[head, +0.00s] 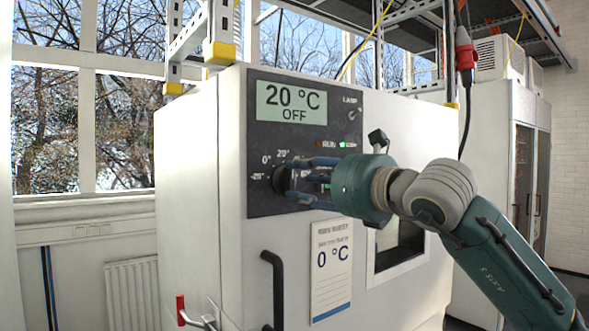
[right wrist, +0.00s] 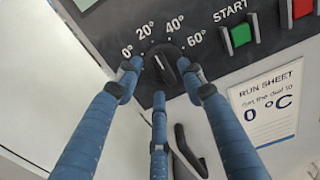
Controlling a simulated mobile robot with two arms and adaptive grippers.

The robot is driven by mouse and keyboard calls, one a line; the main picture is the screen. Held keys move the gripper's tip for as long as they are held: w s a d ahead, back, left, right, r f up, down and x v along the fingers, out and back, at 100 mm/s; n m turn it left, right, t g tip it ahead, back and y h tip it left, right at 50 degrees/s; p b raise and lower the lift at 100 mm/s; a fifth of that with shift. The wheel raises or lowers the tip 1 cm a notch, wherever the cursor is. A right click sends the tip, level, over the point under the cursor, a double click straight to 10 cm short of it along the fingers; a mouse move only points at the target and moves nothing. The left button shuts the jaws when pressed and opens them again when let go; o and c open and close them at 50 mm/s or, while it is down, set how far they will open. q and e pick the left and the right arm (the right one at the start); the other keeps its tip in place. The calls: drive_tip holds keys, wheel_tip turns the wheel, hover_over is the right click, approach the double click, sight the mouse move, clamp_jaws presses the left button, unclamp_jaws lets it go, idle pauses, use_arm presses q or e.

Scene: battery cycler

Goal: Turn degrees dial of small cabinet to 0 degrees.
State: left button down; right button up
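The small cabinet (head: 185,190) is white, with a dark control panel (head: 262,140). Its display (head: 292,103) reads 20 °C, OFF. The black degrees dial (head: 281,179) sits low on the panel, partly hidden by my fingers in the head view. In the right wrist view the dial (right wrist: 163,62) lies between my fingertips, below marks from 0° to 60°; its mark seems to point towards 20°. My right gripper (head: 293,181) has its blue fingers spread around the dial; it also shows in the right wrist view (right wrist: 157,78). Firm contact cannot be made out. My left gripper is out of view.
A run sheet (head: 331,285) reading 0 °C hangs below the panel. A black door handle (head: 273,290) stands out below the dial. Green START (right wrist: 241,34) and red (right wrist: 290,14) buttons are right of the dial. A red-tipped lever (head: 181,309) is at lower left.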

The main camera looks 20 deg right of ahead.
sight(291, 179)
drive_tip(key=shift+p+x, duration=0.4)
drive_tip(key=shift+x, duration=0.7)
drive_tip(key=shift+w+a, duration=0.15)
drive_tip(key=shift+w, duration=0.25)
drive_tip(key=shift+c, duration=0.5)
clamp_jaws()
